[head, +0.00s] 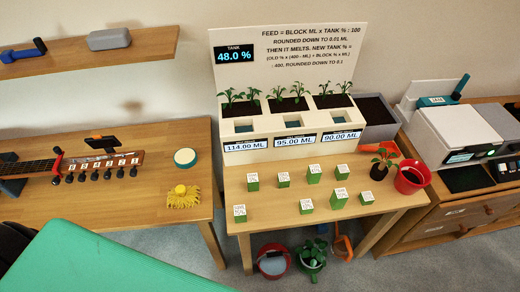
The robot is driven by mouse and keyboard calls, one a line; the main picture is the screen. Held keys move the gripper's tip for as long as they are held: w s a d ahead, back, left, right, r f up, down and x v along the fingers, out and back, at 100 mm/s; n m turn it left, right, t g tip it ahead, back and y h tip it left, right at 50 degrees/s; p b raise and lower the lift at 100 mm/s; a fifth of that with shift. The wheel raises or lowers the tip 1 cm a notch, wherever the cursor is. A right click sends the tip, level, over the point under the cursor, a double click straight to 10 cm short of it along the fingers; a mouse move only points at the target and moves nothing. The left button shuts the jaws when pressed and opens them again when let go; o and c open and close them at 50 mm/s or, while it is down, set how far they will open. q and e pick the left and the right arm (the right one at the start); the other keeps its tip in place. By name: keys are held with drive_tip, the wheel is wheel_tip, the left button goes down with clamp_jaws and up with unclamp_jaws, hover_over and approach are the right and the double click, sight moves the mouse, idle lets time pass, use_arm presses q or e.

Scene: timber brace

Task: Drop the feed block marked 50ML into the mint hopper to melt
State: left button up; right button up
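Several green feed blocks with white labels stand in two loose rows on the wooden table, among them one at the back left (253,185), one at the back right (342,175) and one at the front left (240,217). Their print is too small to read, so I cannot tell which is 50ML. Behind them is a white planter unit (286,138) with three square hopper openings and seedlings. Displays below read 114.00 (246,145), 95.00 (295,140) and 90.00 ML (341,135). I cannot tell which hopper is mint. Neither gripper is in view.
A tank screen (234,53) reads 48.0 % on the board with feed formulas. A potted plant (379,170) and a red pot (410,178) stand at the table's right. A guitar (100,164) lies on the left table. A green surface (110,262) fills the bottom left.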

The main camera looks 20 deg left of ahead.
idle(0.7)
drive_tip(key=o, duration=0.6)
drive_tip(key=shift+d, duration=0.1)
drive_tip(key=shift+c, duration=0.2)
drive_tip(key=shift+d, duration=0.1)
